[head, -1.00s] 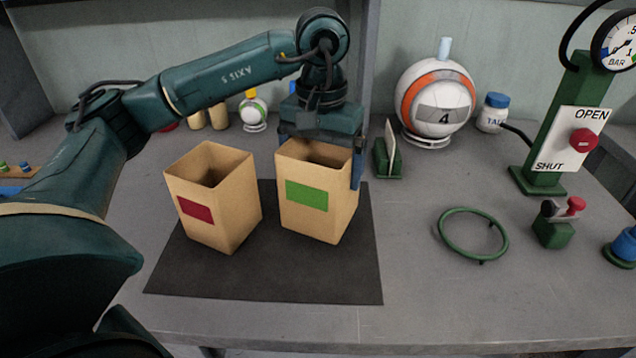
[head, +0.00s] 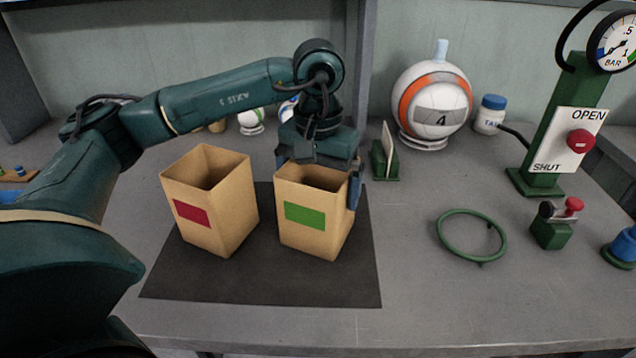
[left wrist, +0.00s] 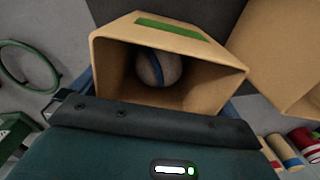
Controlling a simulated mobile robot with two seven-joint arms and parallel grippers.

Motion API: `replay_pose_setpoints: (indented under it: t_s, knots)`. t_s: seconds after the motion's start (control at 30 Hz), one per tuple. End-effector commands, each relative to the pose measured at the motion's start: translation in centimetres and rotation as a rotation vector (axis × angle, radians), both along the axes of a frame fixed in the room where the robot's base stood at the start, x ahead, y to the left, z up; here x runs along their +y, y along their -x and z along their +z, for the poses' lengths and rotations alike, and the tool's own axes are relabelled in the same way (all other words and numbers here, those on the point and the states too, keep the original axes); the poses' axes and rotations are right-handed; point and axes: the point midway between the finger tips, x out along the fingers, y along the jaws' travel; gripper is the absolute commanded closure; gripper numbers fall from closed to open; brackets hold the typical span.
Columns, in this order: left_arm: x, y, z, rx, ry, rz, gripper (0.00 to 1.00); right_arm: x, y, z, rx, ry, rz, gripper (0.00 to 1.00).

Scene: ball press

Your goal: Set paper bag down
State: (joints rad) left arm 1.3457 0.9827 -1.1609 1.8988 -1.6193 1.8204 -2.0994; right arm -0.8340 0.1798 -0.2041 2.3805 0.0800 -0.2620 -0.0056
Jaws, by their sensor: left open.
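The paper bag with the green label (head: 318,238) stands upright on the dark mat (head: 170,283), its open top facing up. My left gripper (head: 318,182) is at its rim from behind, jaws open, one blue finger along the right side. The other finger is mostly hidden. In the left wrist view the bag (left wrist: 112,68) lies between the fingers, and a white ball with a blue band (left wrist: 158,67) sits inside. A second paper bag with a red label (head: 232,215) stands on the mat to the left; it also shows in the left wrist view (left wrist: 275,45).
A ball marked 4 (head: 432,100), a green card holder (head: 386,165) and a white jar (head: 490,115) stand behind to the right. A green ring (head: 472,255), a small red-knobbed device (head: 551,232) and the OPEN/SHUT post (head: 567,140) are farther right. The front of the mat is clear.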

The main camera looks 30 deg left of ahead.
Motion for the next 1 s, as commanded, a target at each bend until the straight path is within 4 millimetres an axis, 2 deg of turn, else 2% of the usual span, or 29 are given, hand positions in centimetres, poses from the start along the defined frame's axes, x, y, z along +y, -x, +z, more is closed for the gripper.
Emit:
replay_pose_setpoints:
  t_s: [0.17,0.43,0.6,0.73,1.0]
  knots:
    - [0.0,-0.1,2.6,-0.005,0.001,0.000,0.00,0.1,-0.1,-0.3,0.016,0.001,0.002,0.00]
    - [-0.1,-0.1,8.6,-0.005,0.001,-0.002,0.00,0.4,-0.4,-0.1,0.029,-0.003,0.008,0.00]
    - [0.0,0.0,11.3,-0.003,0.000,0.000,0.00,0.7,-0.4,-0.4,0.062,-0.009,0.010,0.00]
    - [0.0,0.0,12.1,-0.001,0.000,0.000,0.00,0.9,-0.6,-0.7,0.075,-0.012,0.013,0.00]
    - [0.0,0.0,12.2,0.000,0.000,0.000,0.00,0.9,-0.7,-1.2,0.084,-0.009,0.015,0.00]
